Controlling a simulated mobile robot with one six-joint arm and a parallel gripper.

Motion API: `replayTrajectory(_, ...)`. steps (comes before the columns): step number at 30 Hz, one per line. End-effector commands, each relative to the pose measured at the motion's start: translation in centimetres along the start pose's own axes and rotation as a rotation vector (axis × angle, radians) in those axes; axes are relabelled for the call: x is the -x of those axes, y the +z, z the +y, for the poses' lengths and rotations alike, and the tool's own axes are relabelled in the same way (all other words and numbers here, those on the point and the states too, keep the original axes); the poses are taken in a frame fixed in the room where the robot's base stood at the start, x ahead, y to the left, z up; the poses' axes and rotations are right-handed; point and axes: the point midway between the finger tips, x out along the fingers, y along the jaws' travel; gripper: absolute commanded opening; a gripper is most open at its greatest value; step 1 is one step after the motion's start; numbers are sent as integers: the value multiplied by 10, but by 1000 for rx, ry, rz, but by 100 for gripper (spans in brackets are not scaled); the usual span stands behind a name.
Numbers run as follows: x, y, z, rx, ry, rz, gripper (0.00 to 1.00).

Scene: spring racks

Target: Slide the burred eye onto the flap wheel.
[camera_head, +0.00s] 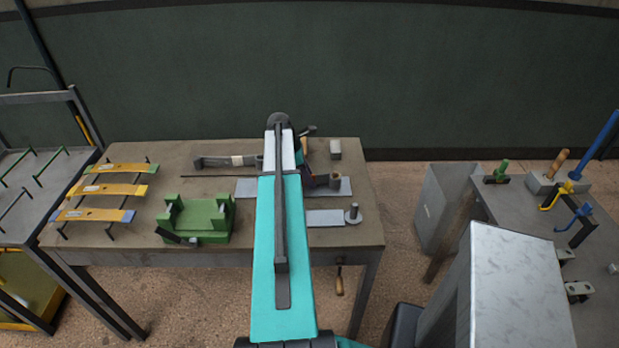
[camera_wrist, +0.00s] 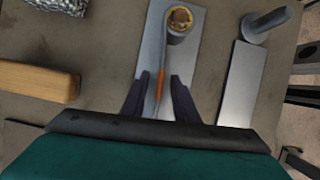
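In the wrist view a narrow grey strip with an orange end (camera_wrist: 159,84) runs up to a grey round eye (camera_wrist: 176,37). A gold and brown round core, which I take for the flap wheel (camera_wrist: 180,17), shows inside the eye's ring. The eye appears around it, but I cannot tell how far down it sits. In the head view this upright cylinder (camera_head: 335,181) stands just right of my gripper. My gripper (camera_wrist: 160,77) is open. Its dark fingers stand either side of the orange end, with a gap on both sides. My arm hides part of this in the head view.
A second plate (camera_wrist: 238,85) has an upright grey pin (camera_wrist: 265,23) beside it. A wooden block (camera_wrist: 38,81) and a metal block (camera_wrist: 62,4) lie left.

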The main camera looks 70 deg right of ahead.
Motion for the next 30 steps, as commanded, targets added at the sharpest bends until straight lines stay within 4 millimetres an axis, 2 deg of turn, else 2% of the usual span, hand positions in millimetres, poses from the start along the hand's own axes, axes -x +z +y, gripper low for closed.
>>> replayTrajectory(11, 22, 0, 1, 0, 3, -1, 27)
replayTrajectory(30, 96, 0, 1, -1, 4, -2, 27)
